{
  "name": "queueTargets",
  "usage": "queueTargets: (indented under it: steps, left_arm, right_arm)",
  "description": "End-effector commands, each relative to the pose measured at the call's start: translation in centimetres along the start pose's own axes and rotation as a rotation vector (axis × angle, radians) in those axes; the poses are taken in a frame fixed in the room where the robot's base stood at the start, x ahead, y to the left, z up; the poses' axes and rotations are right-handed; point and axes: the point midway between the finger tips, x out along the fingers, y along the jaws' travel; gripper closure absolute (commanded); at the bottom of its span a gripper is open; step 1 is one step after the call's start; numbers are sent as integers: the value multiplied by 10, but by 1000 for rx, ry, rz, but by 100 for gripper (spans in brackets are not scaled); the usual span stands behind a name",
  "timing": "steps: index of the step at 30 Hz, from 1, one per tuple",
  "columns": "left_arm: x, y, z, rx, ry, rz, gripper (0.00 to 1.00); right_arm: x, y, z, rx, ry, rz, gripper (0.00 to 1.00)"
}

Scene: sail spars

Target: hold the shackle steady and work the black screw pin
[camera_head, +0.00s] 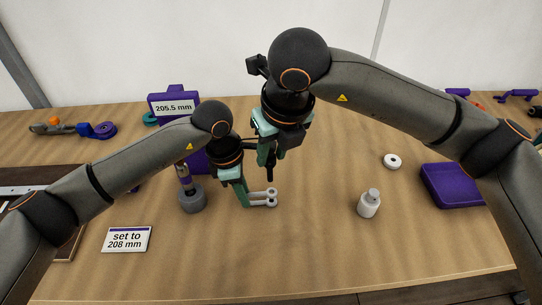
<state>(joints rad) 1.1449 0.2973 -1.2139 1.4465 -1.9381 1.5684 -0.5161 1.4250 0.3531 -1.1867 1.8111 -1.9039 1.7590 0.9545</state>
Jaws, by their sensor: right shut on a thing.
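The grey shackle (261,203) is a small U shape near the table's middle, its two round eyes toward the right. My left gripper (242,202) is at its left end, with teal fingers pointing down. The fingers cover that end, so I cannot tell whether they are closed on it. My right gripper (268,167) points down just above the eyes and is shut on the black screw pin (270,177). The pin is small and dark, hanging upright above the far eye. Most of it is hidden by the fingers.
A grey cylinder with a spar (191,200) stands left of my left gripper. A "set to 208 mm" card (126,240) lies front left. A purple stand (184,92) reads 205.5 mm. A pale bottle (369,204), white ring (392,161) and purple tray (452,184) are right.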

Motion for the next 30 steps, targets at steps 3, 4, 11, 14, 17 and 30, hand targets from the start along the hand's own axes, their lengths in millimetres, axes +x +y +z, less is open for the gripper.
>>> queueTargets:
  steps: [3, 4, 11, 14, 17, 30]
  left_arm:
    - [13, -9, -9, 11, 33, -28, 62]
    - [13, -9, -9, 11, 33, -28, 58]
    - [13, -9, -9, 11, 33, -28, 52]
    - [11, -8, -9, 11, 32, -28, 52]
    - [4, -8, -8, 11, 31, -27, 52]
    - [-88, -3, -2, 11, 9, -7, 52]
  right_arm:
    - [-10, -8, 13, 26, -46, -13, 100]
    - [-10, -8, 13, 26, -46, -13, 100]
    - [-10, -8, 13, 26, -46, -13, 100]
    - [-10, -8, 13, 26, -45, -13, 100]
    - [-10, -9, 13, 26, -45, -13, 100]
    - [-8, -8, 11, 21, -38, -15, 100]
